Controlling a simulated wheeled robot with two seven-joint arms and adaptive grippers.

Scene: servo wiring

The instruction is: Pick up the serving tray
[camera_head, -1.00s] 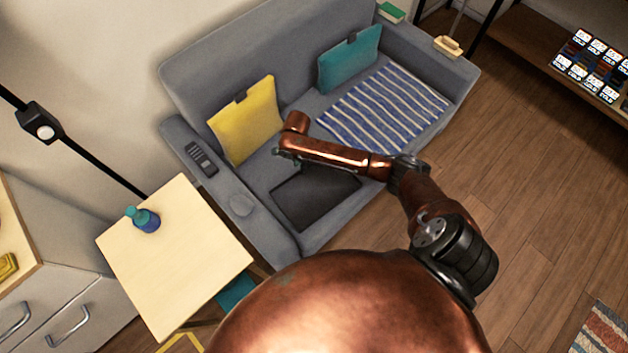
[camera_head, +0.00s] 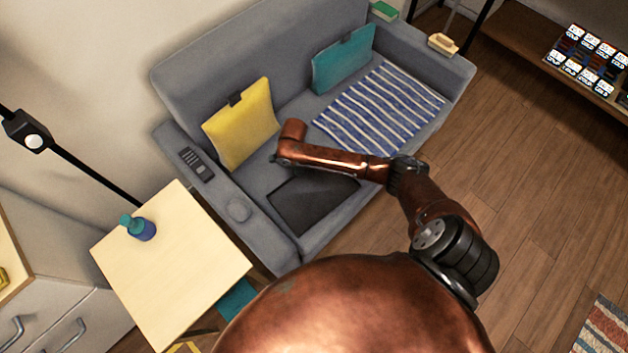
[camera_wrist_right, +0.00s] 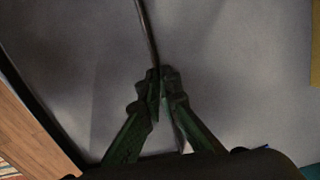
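The serving tray (camera_head: 310,204) is a dark, flat rectangle on the front of the grey sofa's seat. My right arm reaches over the sofa, and its gripper is hidden behind my own wrist at the tray's back edge in the head view. In the right wrist view, the green fingers of my right gripper (camera_wrist_right: 161,78) are close together, with the tray's thin rim (camera_wrist_right: 147,30) running between their tips. They look shut on it. I cannot tell whether the tray is clear of the seat. My left gripper is not in view.
The grey sofa (camera_head: 215,60) holds a yellow cushion (camera_head: 240,125), a teal cushion (camera_head: 343,60) and a striped blanket (camera_head: 380,108). A remote (camera_head: 196,164) lies on its near armrest. A side table (camera_head: 175,270) with a blue bottle (camera_head: 140,228) stands left.

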